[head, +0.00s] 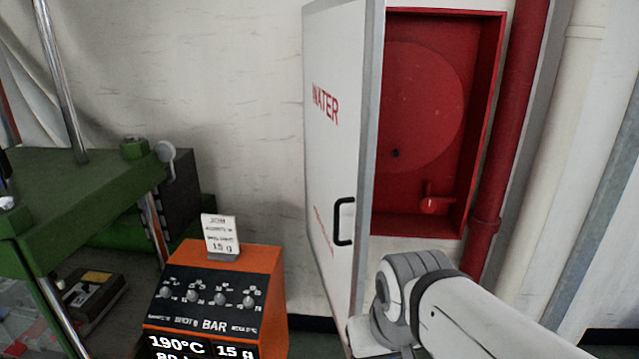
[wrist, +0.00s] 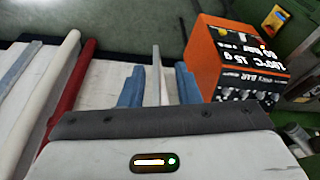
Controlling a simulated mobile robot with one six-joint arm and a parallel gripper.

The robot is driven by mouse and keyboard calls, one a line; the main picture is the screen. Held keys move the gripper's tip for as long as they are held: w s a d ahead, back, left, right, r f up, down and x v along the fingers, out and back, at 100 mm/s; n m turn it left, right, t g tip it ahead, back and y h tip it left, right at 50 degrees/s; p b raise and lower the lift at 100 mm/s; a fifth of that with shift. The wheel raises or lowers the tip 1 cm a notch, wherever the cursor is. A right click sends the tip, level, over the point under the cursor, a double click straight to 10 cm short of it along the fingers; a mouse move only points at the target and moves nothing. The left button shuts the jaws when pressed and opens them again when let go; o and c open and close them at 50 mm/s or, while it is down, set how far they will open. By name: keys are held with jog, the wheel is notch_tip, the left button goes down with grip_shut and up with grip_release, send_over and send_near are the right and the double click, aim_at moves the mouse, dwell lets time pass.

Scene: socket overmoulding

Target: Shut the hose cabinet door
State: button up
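The hose cabinet (head: 440,215) is a red recess in the wall, with a large red disc and a small red valve inside. Its white door (head: 335,150), marked "WATER", stands wide open to the left, with its grey free edge towards me. A black handle (head: 344,222) is on the door's face. My gripper (wrist: 158,88) is at the lower part of the door. In the wrist view its two blue fingers are apart, with the thin door panel (wrist: 156,70) between them and gaps showing on both sides. In the head view the fingers are hidden.
An orange control box (head: 220,290) with knobs and a card stands left of the door. A green press (head: 80,205) is further left. A red pipe (head: 510,120) runs upright just right of the cabinet.

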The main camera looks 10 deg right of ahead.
jog(key=shift+w+a, duration=0.1)
jog(key=shift+w, duration=0.2)
jog(key=shift+c, duration=0.8)
jog(key=w+b, duration=0.1)
jog(key=w, duration=0.1)
jog(key=w+a+h+b, duration=0.1)
jog(key=w, duration=0.1)
jog(key=w+a+r+h+b, duration=0.1)
jog(key=b, duration=0.1)
jog(key=shift+w+a+r, duration=0.1)
jog(key=shift+w+a, duration=0.15)
jog(key=shift+w, duration=0.15)
jog(key=c, duration=0.4)
jog(key=w+a+r+h+b, duration=0.1)
jog(key=w+a, duration=0.1)
jog(key=w+a+r+t+h+b, duration=0.1)
jog(key=w+a, duration=0.1)
jog(key=w, duration=0.1)
jog(key=w+a+r+h+b, duration=0.1)
jog(key=w+a+r, duration=0.1)
jog(key=a, duration=0.1)
jog(key=shift+w+t, duration=0.2)
jog(key=shift+t, duration=0.1)
grip_shut()
jog(key=p, duration=0.2)
send_near(353, 291)
notch_tip(353, 291, down, 4)
jog(key=w, duration=0.2)
jog(key=shift+d+m, duration=0.3)
jog(key=shift+d, duration=0.55)
